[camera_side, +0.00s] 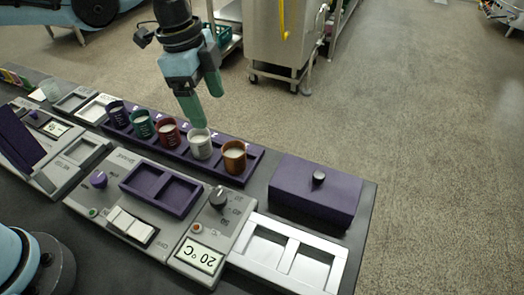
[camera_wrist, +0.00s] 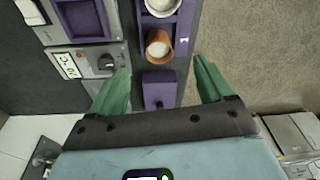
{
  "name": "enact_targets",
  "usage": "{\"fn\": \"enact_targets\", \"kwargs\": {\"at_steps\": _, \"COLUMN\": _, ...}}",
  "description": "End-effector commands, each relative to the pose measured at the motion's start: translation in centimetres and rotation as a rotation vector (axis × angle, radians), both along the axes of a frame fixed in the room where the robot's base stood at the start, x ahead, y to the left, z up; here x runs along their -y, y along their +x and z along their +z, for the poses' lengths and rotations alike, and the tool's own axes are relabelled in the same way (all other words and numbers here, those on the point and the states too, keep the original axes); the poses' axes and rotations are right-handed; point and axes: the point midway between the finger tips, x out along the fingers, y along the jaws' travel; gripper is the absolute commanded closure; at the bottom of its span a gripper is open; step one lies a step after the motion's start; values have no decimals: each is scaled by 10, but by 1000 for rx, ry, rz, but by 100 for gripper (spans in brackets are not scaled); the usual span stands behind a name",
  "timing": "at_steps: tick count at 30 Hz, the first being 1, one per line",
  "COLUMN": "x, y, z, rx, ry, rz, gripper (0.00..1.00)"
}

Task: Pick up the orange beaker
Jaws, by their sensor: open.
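The orange beaker (camera_side: 234,157) stands upright at the right end of a purple rack (camera_side: 254,163), with pale contents inside. In the wrist view the orange beaker (camera_wrist: 159,46) sits ahead of the fingertips, a little left of the middle of the gap. My gripper (camera_side: 203,103) hangs with its green fingers above the rack, close over the white beaker (camera_side: 200,144) and to the upper left of the orange one. In the wrist view my gripper (camera_wrist: 161,69) has its fingers wide apart with nothing between them. The fingers appear apart from the orange beaker.
Dark blue, green and red (camera_side: 167,132) beakers stand left of the white one. A purple lidded box (camera_side: 315,191) with a black knob lies right of the rack. A grey control unit (camera_side: 150,196) lies in front.

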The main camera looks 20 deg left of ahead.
Motion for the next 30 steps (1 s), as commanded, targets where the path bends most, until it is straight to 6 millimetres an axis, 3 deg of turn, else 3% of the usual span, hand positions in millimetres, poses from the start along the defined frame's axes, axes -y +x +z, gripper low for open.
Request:
{"fn": "enact_targets", "kwargs": {"at_steps": 7, "x": 21, "y": 5, "z": -10, "rx": -36, "ry": 11, "rz": -153, "gripper": 20}}
{"fn": "enact_targets", "kwargs": {"at_steps": 18, "x": 29, "y": 5, "z": -61, "rx": -36, "ry": 11, "rz": -154, "gripper": 20}}
{"fn": "enact_targets", "kwargs": {"at_steps": 30, "x": 36, "y": 6, "z": -92, "rx": -36, "ry": 11, "rz": -154, "gripper": 20}}
